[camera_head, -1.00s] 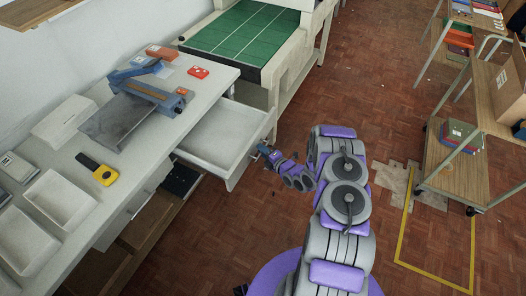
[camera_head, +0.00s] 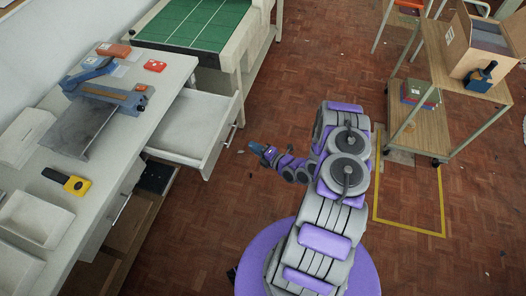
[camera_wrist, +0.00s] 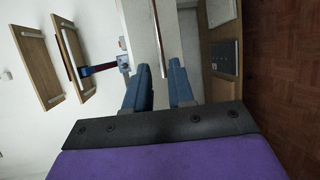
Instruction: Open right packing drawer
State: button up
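The right packing drawer (camera_head: 195,124) is a white drawer pulled out from under the white bench, and its inside looks empty. Its front carries a thin bar handle (camera_head: 231,135) facing my arm. My gripper (camera_head: 256,149) is just right of the drawer front with a small gap of floor between them. In the wrist view my gripper's two blue fingers (camera_wrist: 162,80) are apart with nothing held between them. The drawer's white front (camera_wrist: 143,35) with its bar handle shows beyond the fingertips there.
A second bench drawer (camera_head: 112,208), left of it, is shut. The bench top (camera_head: 125,140) holds a blue clamp-like tool (camera_head: 105,92), trays and a yellow-black tool (camera_head: 68,182). A green-topped table (camera_head: 195,22) stands behind. A wooden trolley (camera_head: 425,125) is at the right; floor between is clear.

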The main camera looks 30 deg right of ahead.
jog(key=shift+v, duration=2.15)
jog(key=shift+w, duration=0.1)
jog(key=w+d+r+m+g+h, duration=0.3)
jog(key=d+r+m+g+h, duration=0.15)
jog(key=d+r+g, duration=0.35)
jog(key=s+r+m+g+h, duration=0.1)
jog(key=s+r+m+h, duration=0.15)
jog(key=r, duration=0.45)
jog(key=s+r+m+g+h, duration=0.1)
jog(key=r+m, duration=0.2)
jog(key=r, duration=0.3)
jog(key=s+a+r+m+g, duration=0.3)
jog(key=s+a+r+m, duration=0.4)
jog(key=s+a+r, duration=0.4)
jog(key=s+a+r+m+g+y, duration=0.1)
jog(key=s+a+r+m, duration=0.2)
jog(key=s+a, duration=0.4)
jog(key=s+a+r+m+g+y, duration=0.1)
jog(key=s+a+r, duration=0.4)
jog(key=s, duration=0.8)
jog(key=shift+a+m+g+y, duration=0.3)
jog(key=shift+a+m+g, duration=0.55)
jog(key=shift+a, duration=0.25)
